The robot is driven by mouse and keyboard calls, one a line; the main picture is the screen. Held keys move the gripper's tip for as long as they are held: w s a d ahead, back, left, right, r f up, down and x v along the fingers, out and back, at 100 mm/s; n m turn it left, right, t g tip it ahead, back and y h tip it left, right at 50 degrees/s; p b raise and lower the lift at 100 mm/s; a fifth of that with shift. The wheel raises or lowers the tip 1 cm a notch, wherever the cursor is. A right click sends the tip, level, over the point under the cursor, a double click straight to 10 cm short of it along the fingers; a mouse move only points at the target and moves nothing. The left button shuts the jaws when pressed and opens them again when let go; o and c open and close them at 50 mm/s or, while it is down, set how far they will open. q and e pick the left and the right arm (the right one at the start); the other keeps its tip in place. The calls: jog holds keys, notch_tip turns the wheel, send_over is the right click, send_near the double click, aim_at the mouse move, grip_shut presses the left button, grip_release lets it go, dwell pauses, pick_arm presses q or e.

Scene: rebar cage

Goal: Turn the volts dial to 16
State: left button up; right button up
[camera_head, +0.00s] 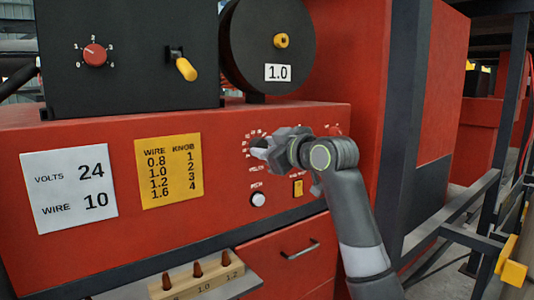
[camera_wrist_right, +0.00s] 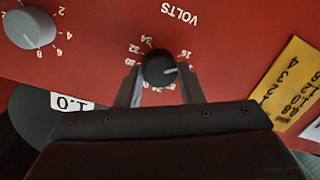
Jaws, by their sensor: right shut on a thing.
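The volts dial (camera_wrist_right: 160,68) is a black knob with a pale pointer line, on a red panel under an upside-down VOLTS label in the right wrist view. The pointer faces right and slightly down, just below the printed 16. My right gripper (camera_wrist_right: 160,88) is shut on the dial, one finger on each side; the fingers hide some of the lower numbers. In the head view my right gripper (camera_head: 266,152) reaches the panel and covers the dial, with only part of the number ring showing. My left gripper is not in view.
A white card (camera_head: 69,190) reads VOLTS 24, WIRE 10. A yellow wire-knob chart (camera_head: 169,171) is beside it. A grey dial (camera_wrist_right: 30,27) is near the volts dial. A white button (camera_head: 258,200) and yellow switch (camera_head: 298,188) sit below. A shelf (camera_head: 225,287) juts out underneath.

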jog(key=shift+n, duration=0.6)
jog(key=shift+b, duration=0.3)
jog(key=o, duration=1)
jog(key=shift+s+d+b, duration=0.3)
jog(key=shift+s, duration=0.15)
jog(key=b+v, duration=0.4)
jog(key=v, duration=1.2)
jog(key=shift+s, duration=0.25)
